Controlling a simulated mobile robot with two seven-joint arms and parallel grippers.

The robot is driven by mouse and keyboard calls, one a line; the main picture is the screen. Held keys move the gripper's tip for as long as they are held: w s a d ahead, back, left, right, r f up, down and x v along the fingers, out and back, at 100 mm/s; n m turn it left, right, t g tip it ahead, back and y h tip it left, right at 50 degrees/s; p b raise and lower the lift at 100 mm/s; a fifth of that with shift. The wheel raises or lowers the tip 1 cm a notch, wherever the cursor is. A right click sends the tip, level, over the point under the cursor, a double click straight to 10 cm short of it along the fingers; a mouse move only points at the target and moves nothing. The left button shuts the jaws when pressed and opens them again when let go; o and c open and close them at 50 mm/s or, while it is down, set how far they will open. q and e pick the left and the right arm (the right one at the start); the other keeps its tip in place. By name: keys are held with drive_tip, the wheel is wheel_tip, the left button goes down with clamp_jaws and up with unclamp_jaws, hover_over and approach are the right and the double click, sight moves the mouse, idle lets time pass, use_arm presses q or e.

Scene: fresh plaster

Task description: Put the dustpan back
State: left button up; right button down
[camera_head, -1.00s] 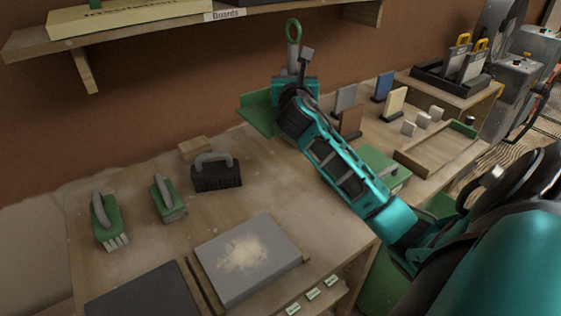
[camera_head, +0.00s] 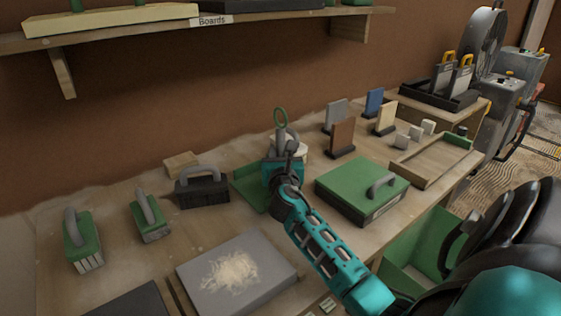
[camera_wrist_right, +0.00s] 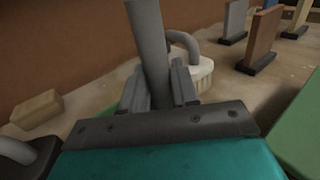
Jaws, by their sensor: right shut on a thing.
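My right gripper (camera_head: 285,148) is shut on the handle, which stands roughly upright. In the right wrist view the grey handle (camera_wrist_right: 148,45) rises between the two fingers (camera_wrist_right: 160,92). The pan is low over the bench between the black brush and the green box; my gripper and arm hide part of it. I cannot tell whether it touches the bench. My left gripper is not in view.
A black brush (camera_head: 202,188) stands left of the pan, a green box (camera_head: 350,183) right of it. A white-bristled brush (camera_wrist_right: 206,78) is just behind the handle. A grey board with pale powder (camera_head: 205,290) lies in front. Upright sample plates (camera_head: 341,138) stand behind right.

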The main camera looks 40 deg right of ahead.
drive_tip(key=shift+f, duration=0.15)
drive_tip(key=shift+f, duration=0.2)
drive_tip(key=c, duration=0.8)
unclamp_jaws()
drive_tip(key=shift+c, duration=0.2)
drive_tip(key=shift+r, duration=0.3)
drive_tip(key=p+v, duration=0.1)
drive_tip(key=v, duration=1.1)
drive_tip(key=shift+f, duration=0.1)
drive_tip(key=shift+a, duration=0.1)
